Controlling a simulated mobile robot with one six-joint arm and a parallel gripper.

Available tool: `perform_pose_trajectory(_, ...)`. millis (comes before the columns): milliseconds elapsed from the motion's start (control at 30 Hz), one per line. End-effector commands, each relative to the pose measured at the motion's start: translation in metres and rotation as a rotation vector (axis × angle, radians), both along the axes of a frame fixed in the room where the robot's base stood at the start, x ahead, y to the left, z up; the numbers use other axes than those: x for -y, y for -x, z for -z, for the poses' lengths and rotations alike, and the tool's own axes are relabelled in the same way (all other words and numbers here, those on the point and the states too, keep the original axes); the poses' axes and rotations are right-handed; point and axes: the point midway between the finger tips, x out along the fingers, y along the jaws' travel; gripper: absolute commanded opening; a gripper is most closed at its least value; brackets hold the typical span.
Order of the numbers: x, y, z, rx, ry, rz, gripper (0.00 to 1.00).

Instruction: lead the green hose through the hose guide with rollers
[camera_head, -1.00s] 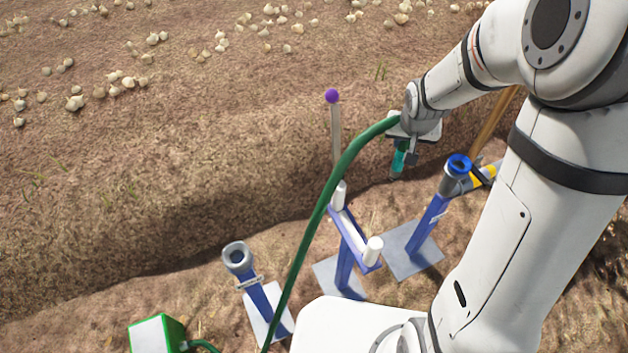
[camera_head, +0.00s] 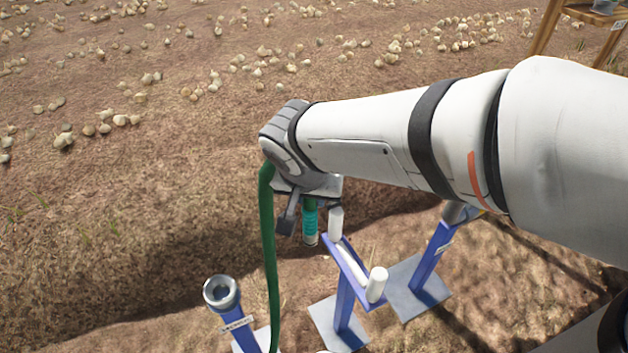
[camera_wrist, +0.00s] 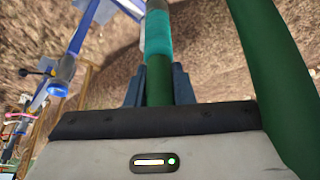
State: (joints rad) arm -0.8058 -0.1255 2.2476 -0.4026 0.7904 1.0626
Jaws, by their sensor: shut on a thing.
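The green hose (camera_head: 267,240) hangs from my gripper (camera_head: 300,212) down the left side and leaves the picture at the bottom. Its end with a teal band (camera_head: 310,225) points down below my gripper. In the wrist view my gripper (camera_wrist: 157,86) is shut on the green hose (camera_wrist: 160,80) just behind the teal band (camera_wrist: 158,38); another stretch of hose runs down the right. The hose guide (camera_head: 344,300) is a blue stand with white rollers, two upright and one lying between. The hose end is just left of its far upright roller, outside the rollers; whether they touch is unclear.
A blue stand with a grey ring (camera_head: 221,292) is at the lower left. Another blue stand (camera_head: 430,260) is right of the guide, its top partly hidden by my arm. Bare soil with scattered onions (camera_head: 120,120) lies beyond.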

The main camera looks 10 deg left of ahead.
Motion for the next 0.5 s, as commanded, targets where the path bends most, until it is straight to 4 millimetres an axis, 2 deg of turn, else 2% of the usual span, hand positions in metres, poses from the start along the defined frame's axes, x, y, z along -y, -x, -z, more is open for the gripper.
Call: perform_pose_trajectory(500,0.05,-0.036,-0.003,0.0,0.0,0.003,0.0)
